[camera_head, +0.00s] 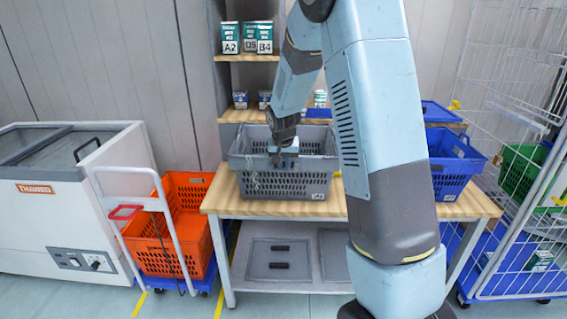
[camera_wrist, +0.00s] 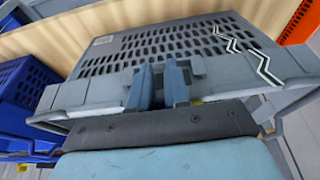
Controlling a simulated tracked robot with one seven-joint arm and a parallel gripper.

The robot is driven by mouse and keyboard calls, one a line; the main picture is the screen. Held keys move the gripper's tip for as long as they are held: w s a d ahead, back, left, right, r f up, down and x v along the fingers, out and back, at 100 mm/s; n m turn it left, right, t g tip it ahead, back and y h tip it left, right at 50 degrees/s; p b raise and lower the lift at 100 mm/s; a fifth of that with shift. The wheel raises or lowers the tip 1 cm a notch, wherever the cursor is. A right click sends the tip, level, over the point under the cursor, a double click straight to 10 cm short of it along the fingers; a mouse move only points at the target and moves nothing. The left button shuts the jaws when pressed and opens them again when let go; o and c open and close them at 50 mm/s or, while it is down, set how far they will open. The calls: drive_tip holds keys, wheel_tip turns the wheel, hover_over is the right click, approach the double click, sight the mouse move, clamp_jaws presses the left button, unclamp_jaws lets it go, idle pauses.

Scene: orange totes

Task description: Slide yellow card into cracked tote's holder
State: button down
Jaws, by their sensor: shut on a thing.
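The cracked tote (camera_head: 318,190) is grey and stands on the wooden-topped table. White and black zigzag crack lines (camera_wrist: 262,62) run down its wall in the wrist view, and a small pale label (camera_wrist: 103,40) is on the same wall. My gripper (camera_head: 285,163) is at the tote's near rim, right of the cracks in the head view. In the wrist view its two blue-grey fingers (camera_wrist: 160,84) are close together against the rim. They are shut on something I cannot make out. I cannot pick out the yellow card or the holder; the fingers may hide them.
Blue totes (camera_head: 455,178) stand on the table's right end. An orange crate (camera_head: 190,190) on a trolley and a white freezer (camera_head: 55,210) are on the left. A wire cage (camera_head: 510,110) is on the right. Shelves behind hold small boxes (camera_head: 230,38).

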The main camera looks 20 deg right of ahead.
drive_tip(key=shift+f, duration=0.2)
drive_tip(key=c, duration=1)
unclamp_jaws()
drive_tip(key=v, duration=1.3)
drive_tip(key=s+d+r+n+t, duration=0.1)
drive_tip(key=s+r, duration=0.4)
drive_tip(key=s, duration=0.3)
drive_tip(key=s+d+r+n, duration=0.1)
drive_tip(key=s+r, duration=0.4)
drive_tip(key=s, duration=0.4)
drive_tip(key=shift+n+t+y, duration=0.5)
drive_tip(key=shift+n+y, duration=0.1)
drive_tip(key=shift+n, duration=0.2)
drive_tip(key=s, duration=1.1)
drive_tip(key=s+a, duration=0.1)
drive_tip(key=s, duration=0.4)
drive_tip(key=shift+s+r, duration=0.15)
